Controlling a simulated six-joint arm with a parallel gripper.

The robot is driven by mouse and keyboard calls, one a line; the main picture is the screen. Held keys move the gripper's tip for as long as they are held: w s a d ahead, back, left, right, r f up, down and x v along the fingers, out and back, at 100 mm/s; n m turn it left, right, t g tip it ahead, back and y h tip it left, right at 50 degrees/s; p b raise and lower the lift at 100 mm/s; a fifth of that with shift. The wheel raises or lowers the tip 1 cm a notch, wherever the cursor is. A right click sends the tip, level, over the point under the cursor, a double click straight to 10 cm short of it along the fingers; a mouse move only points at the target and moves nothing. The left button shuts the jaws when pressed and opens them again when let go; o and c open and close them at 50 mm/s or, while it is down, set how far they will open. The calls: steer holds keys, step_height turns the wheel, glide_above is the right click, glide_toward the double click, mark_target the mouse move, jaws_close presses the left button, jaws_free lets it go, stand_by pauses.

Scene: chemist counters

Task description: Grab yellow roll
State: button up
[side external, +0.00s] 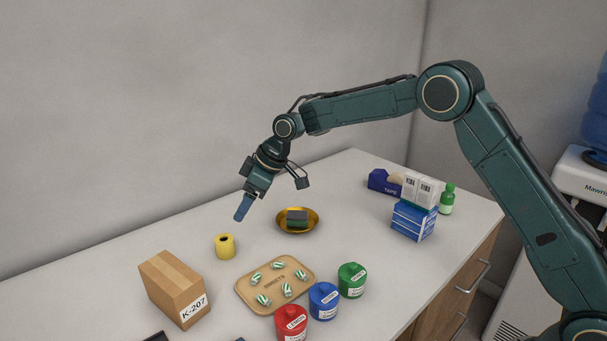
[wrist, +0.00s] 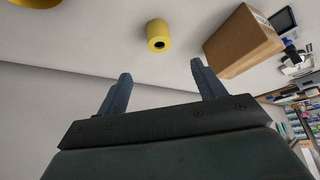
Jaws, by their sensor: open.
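The yellow roll (side external: 225,247) stands upright on the counter, between the cardboard box and the gold bowl. It also shows in the wrist view (wrist: 159,36), near the top centre, with its dark core hole visible. My gripper (side external: 240,214) is above the counter, up and slightly right of the roll in the side view. In the wrist view its two blue fingers (wrist: 160,72) are spread apart with nothing between them. The roll is apart from the fingers.
A cardboard box (side external: 173,288) stands left of the roll. A gold bowl (side external: 312,228) holding a sponge is to the right. A tan tray (side external: 247,291) with wrapped candies and red (side external: 291,325), blue (side external: 323,300) and green (side external: 352,280) jars are nearer the front.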

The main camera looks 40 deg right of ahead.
mark_target(225, 239)
steer(key=shift+w+a+f, duration=0.1)
steer(key=shift+f, duration=0.05)
steer(key=shift+x, duration=4.2)
steer(key=shift+f, duration=0.1)
steer(key=shift+x, duration=2.55)
steer(key=shift+c, duration=0.4)
steer(key=c, duration=1)
